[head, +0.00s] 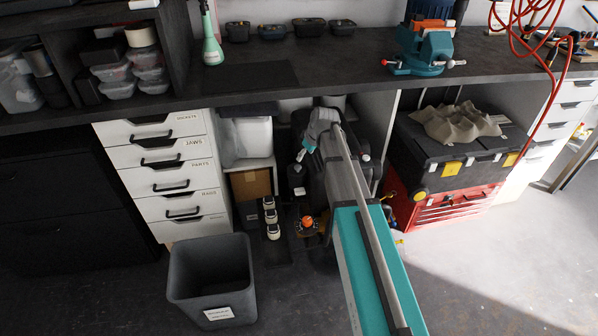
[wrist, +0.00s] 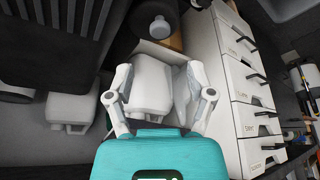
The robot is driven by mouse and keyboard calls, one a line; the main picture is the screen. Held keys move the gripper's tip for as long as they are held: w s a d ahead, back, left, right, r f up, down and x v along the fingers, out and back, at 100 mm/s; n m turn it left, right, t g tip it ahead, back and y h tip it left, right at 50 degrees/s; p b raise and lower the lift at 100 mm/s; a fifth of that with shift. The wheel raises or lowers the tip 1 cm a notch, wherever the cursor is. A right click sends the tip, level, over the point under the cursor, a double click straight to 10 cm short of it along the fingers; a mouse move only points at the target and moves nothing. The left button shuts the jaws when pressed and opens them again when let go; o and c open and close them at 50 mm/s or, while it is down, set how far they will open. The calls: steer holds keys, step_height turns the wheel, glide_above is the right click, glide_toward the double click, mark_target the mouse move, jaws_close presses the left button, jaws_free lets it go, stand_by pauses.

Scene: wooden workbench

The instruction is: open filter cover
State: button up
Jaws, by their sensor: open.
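No filter cover can be clearly made out in either view. A dark machine (head: 301,183) stands under the bench, partly hidden behind my arm; it may carry the cover, but I cannot tell. My gripper (head: 306,147) is under the bench edge in front of it. In the wrist view my gripper (wrist: 158,78) is open, fingers spread with nothing held. A white container (wrist: 152,88) shows beyond and between the fingers; I cannot tell whether they touch it. A dark round part (wrist: 150,20) is above it in the wrist view.
White drawers (head: 169,178) stand left of the opening, a grey bin (head: 211,275) in front. A cardboard box (head: 250,184) sits below a shelf. A red tool chest (head: 445,208) and black case (head: 440,155) stand right. A vise (head: 420,50) is on the bench (head: 340,72).

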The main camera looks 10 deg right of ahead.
mark_target(298, 167)
steer(key=shift+b+x, duration=3.9)
steer(key=shift+x, duration=0.65)
steer(key=shift+d, duration=0.1)
jaws_close()
